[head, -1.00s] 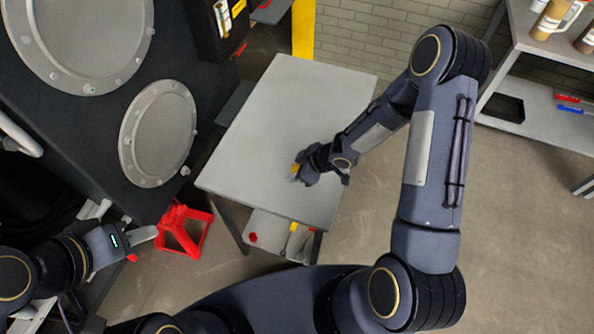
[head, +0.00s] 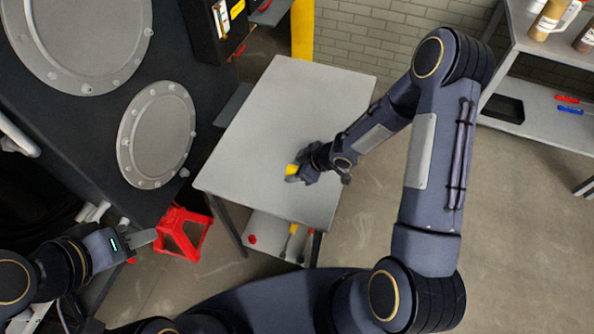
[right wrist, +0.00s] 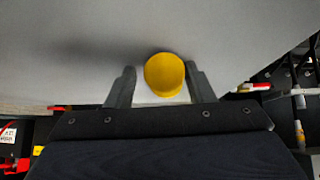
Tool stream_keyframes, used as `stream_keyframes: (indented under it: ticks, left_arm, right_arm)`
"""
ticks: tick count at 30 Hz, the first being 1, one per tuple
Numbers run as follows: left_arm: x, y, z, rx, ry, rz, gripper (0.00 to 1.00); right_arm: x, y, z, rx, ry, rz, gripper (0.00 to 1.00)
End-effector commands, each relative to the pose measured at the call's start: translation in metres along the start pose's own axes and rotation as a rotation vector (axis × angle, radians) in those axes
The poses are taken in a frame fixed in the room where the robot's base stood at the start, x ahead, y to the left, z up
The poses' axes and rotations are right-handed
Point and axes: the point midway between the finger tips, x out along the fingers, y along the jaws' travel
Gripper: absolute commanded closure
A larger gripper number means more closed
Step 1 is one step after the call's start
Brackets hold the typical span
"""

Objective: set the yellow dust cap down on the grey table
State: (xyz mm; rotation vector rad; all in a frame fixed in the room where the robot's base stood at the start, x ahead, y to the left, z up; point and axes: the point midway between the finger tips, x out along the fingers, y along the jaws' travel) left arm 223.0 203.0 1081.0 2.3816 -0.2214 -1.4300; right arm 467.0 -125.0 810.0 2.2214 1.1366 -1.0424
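The yellow dust cap (head: 291,171) is at the grey table (head: 265,115), near the middle of its top. My right gripper (head: 296,175) is low over the table at the cap. In the right wrist view the cap (right wrist: 164,76) is between the two fingers (right wrist: 160,88), close against the right one, with a gap to the left one. The right gripper looks open. The cap looks to be at the table surface, though its contact with the top is hidden. My left gripper (head: 145,238) is at the lower left, away from the table; its fingers show edge-on.
A red stand (head: 183,232) is on the floor left of the table. The dark chassis with round covers (head: 157,135) rises at the left. A shelf unit with bottles (head: 545,80) stands at the right. Most of the tabletop is clear.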

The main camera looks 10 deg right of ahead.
Motion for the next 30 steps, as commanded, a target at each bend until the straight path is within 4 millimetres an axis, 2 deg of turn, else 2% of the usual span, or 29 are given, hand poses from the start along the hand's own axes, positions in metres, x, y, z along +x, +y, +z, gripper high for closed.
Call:
stream_keyframes:
  ticks: [1, 12, 17, 24, 30]
  left_arm:
    - [0.005, -0.002, 0.003, 0.0, 0.0, 0.0, 0.64]
    - [0.005, -0.002, 0.002, 0.0, 0.0, 0.0, 0.64]
    - [0.0, 0.0, 0.0, 0.0, 0.0, 0.0, 0.64]
    - [-0.018, 0.008, -0.009, 0.0, 0.0, 0.0, 0.64]
    - [-0.025, 0.012, -0.013, 0.0, 0.0, 0.0, 0.64]
  right_arm:
    - [0.013, -0.015, 0.024, 0.016, -0.051, -0.034, 0.42]
    - [0.009, -0.015, 0.023, 0.013, -0.05, -0.035, 0.42]
    - [-0.015, -0.013, 0.021, 0.01, -0.04, -0.024, 0.42]
    - [-0.064, -0.008, 0.009, 0.004, -0.011, -0.004, 0.42]
    - [-0.084, -0.006, 0.005, 0.001, 0.003, 0.004, 0.42]
